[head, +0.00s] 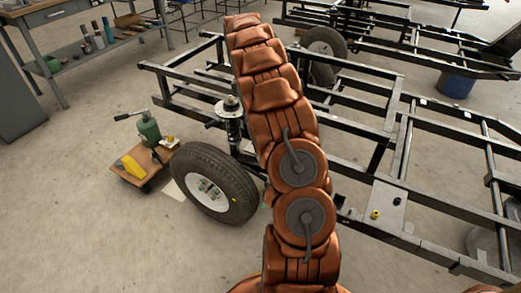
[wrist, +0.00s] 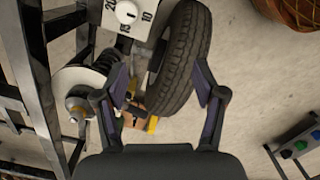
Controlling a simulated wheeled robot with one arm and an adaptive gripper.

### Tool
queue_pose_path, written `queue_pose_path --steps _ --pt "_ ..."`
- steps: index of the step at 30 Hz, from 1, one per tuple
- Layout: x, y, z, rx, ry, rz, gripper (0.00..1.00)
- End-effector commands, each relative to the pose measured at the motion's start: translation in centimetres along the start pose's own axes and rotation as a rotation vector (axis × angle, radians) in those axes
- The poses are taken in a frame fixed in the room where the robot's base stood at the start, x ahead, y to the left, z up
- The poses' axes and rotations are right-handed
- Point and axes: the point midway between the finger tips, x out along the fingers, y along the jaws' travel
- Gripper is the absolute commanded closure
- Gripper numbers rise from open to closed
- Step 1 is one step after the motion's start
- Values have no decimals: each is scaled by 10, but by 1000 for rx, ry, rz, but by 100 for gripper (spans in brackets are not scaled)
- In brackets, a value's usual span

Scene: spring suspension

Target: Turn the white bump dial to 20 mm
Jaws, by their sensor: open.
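The white bump dial (wrist: 127,12) is at the top of the wrist view, on a pale plate (wrist: 143,30) printed 20, 15 and 10. The 20 is left of the dial, the 15 below it and the 10 to its right. A small dark mark shows on the dial, but I cannot tell its exact setting. My gripper (wrist: 160,82) is open and empty, with its two fingers apart below the dial in the picture, not touching it. In the head view my arm runs up the middle; I cannot make out the gripper or the dial there.
The tyred wheel (head: 215,183) stands beside the spring strut (head: 233,122) and black frame (head: 400,110). In the wrist view the tyre (wrist: 184,55) lies behind the fingers, the spring (wrist: 83,82) to their left. A trolley (head: 141,165) stands left. Open floor lies front left.

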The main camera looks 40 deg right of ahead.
Motion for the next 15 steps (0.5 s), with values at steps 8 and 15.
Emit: queue_pose_path --steps 8,15 --pt "95 51 15 -143 53 6 30" --pt "119 66 21 -196 77 12 30"
